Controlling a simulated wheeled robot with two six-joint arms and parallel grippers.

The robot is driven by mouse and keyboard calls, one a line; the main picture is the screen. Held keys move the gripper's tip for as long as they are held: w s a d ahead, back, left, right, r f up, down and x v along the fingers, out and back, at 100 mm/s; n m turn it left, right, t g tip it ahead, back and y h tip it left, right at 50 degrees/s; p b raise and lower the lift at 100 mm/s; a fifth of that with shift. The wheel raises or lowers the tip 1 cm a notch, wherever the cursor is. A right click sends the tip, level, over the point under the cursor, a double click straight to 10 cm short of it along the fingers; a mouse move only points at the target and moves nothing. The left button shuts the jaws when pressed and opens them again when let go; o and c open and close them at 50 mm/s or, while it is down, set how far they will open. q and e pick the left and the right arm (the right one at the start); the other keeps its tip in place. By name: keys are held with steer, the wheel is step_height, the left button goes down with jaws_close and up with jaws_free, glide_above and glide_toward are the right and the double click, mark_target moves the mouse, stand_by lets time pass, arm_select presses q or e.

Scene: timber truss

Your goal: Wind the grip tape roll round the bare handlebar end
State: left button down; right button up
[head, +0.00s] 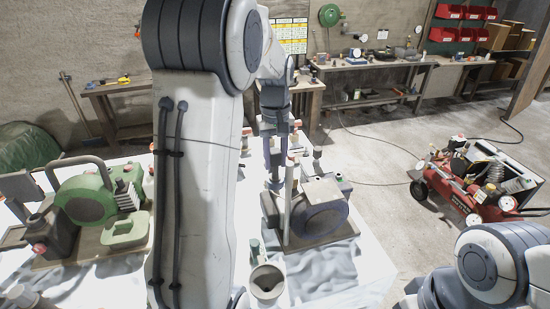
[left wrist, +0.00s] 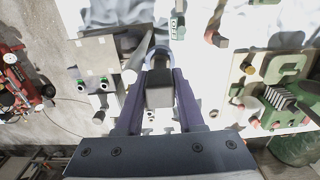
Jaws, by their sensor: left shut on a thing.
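My left gripper (head: 274,178) points down over the middle of the white-covered table. In the left wrist view its two purple fingers (left wrist: 160,92) are closed on a dark grey block-like piece (left wrist: 160,88). A pale ring shows just beyond it; I cannot tell whether this is the tape roll. A pale grey bar (head: 289,198) stands upright close beside the gripper in the head view. In the left wrist view it is a slanted rod (left wrist: 141,54) left of the fingers, apart from them. I cannot tell if it is the handlebar. My right gripper is out of view.
A machine with a dark round drum (head: 322,220) stands right beside the bar. A green machine (head: 88,200) is on the left. A grey cup (head: 266,282) sits at the table's near side. A red compressor (head: 470,185) stands on the open floor at right.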

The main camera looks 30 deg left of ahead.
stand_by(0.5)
arm_select(q)
steer(key=shift+s+a, duration=1.2)
steer(key=shift+a, duration=0.1)
steer(key=s+d, duration=0.1)
steer(key=d, duration=0.9)
steer(key=w+d+p, duration=0.2)
steer(key=w+p, duration=0.2)
steer(key=w, duration=0.5)
steer(key=shift+d, duration=0.15)
steer(key=shift+w, duration=0.1)
